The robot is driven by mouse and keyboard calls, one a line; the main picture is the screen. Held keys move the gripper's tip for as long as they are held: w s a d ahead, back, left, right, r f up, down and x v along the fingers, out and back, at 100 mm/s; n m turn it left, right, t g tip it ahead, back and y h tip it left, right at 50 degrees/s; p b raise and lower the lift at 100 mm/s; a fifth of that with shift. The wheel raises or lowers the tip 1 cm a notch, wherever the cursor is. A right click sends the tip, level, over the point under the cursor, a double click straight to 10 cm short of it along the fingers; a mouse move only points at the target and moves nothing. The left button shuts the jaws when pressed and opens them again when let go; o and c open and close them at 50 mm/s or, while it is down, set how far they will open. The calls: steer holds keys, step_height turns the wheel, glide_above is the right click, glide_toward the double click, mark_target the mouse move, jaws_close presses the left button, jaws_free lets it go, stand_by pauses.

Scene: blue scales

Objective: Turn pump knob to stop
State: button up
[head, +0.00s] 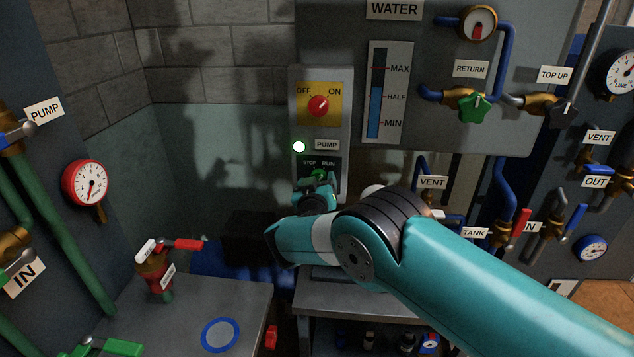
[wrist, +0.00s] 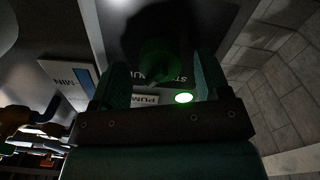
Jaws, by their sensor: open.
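The green pump knob (head: 318,174) sits on a black plate marked STOP and RUN, low on the grey switch panel (head: 339,225). My arm hides its lower part, and I cannot tell which way it points. In the wrist view the knob (wrist: 160,62) is dark and lies between my two fingers. My gripper (head: 319,184) is at the knob with its fingers apart, one on each side; the wrist view also shows the gripper (wrist: 160,78). Contact with the knob cannot be seen. A green-white pump lamp (head: 299,147) is lit above the knob.
A red OFF/ON switch (head: 318,105) on a yellow plate is above the knob. The water level gauge (head: 379,92) and a green RETURN valve (head: 473,107) are to the right. A red valve handle (head: 187,244) stands lower left. Pipes and valves crowd the right.

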steer(key=c, duration=0.9)
steer(key=shift+f+b, duration=0.15)
steer(key=shift+b, duration=0.3)
steer(key=shift+n+b, duration=4.45)
steer(key=shift+n, duration=1.45)
